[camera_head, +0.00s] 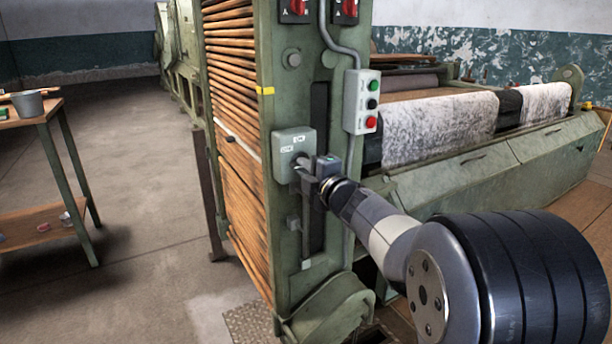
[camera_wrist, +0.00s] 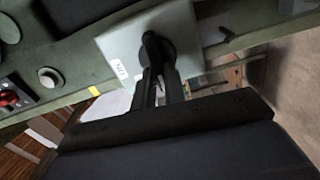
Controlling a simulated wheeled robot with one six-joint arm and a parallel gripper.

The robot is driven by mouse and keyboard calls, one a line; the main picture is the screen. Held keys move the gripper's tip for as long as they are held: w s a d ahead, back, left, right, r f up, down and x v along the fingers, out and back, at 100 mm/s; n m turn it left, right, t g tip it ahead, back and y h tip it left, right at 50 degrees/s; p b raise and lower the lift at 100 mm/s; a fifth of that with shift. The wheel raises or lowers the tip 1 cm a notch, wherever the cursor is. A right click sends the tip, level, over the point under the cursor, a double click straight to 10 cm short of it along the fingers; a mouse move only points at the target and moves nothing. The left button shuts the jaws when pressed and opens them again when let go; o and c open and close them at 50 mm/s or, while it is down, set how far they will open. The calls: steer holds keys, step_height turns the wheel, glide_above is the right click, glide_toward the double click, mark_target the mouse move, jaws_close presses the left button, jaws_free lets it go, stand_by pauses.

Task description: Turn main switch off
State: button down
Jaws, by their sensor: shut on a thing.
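The box also fills the upper middle of the wrist view (camera_wrist: 118,45). A dark switch handle (camera_wrist: 152,47) stands out from its face. My gripper (camera_head: 304,168) reaches the box from the right and front. In the wrist view my gripper (camera_wrist: 160,80) is shut on the handle, with a finger on each side. In the head view the gripper hides most of the handle, so its exact angle is unclear.
A push-button box (camera_head: 362,102) with green, black and red buttons hangs just right of the switch. Red rotary knobs (camera_head: 297,8) sit above. Wooden slats (camera_head: 238,130) fill the frame's left side. A side table (camera_head: 35,118) stands left, with open floor between.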

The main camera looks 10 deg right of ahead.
steer(key=shift+f+n, duration=0.1)
steer(key=shift+n, duration=0.4)
steer(key=c, duration=1.5)
jaws_free()
steer(key=shift+o, duration=0.2)
steer(key=shift+s, duration=0.1)
steer(key=p+v, duration=0.2)
steer(key=v, duration=0.8)
steer(key=shift+s, duration=0.3)
steer(key=shift+d, duration=0.1)
